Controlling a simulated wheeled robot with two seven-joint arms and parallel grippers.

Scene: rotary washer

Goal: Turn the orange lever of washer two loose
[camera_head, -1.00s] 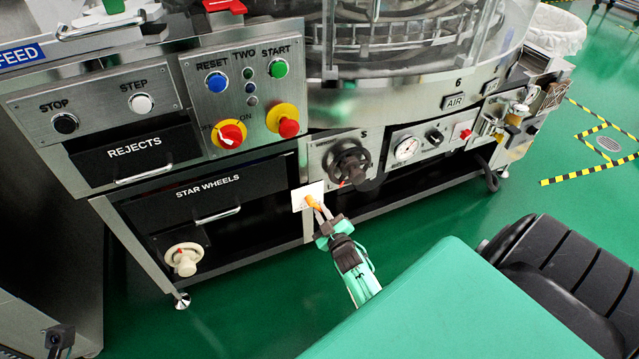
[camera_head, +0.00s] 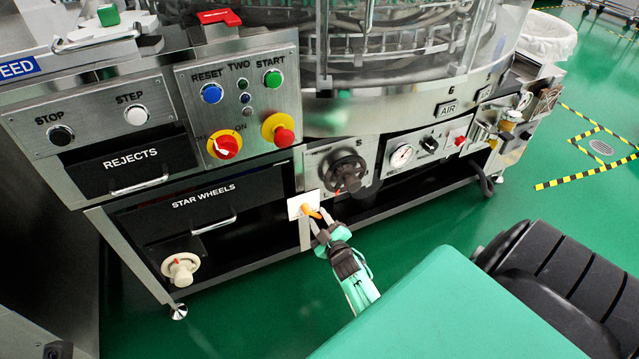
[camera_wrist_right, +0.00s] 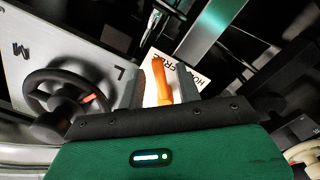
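The orange lever (camera_head: 311,212) sits on a small white plate (camera_head: 294,206) low on the front of the machine marked TWO. It slants down to the right in the head view. My right gripper (camera_head: 316,225) is at the lever, with its two fingers spread apart. In the right wrist view the lever (camera_wrist_right: 161,82) stands between the fingers, with a small gap visible on the left finger's side. The plate there (camera_wrist_right: 180,78) carries lettering, partly hidden by the lever and a finger. My left gripper is not in view.
A black handwheel (camera_head: 344,173) is just above and right of the lever; it also shows in the right wrist view (camera_wrist_right: 62,92). The STAR WHEELS drawer (camera_head: 205,200) is to the left. A cream knob (camera_head: 181,269) is lower left. Green floor lies in front.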

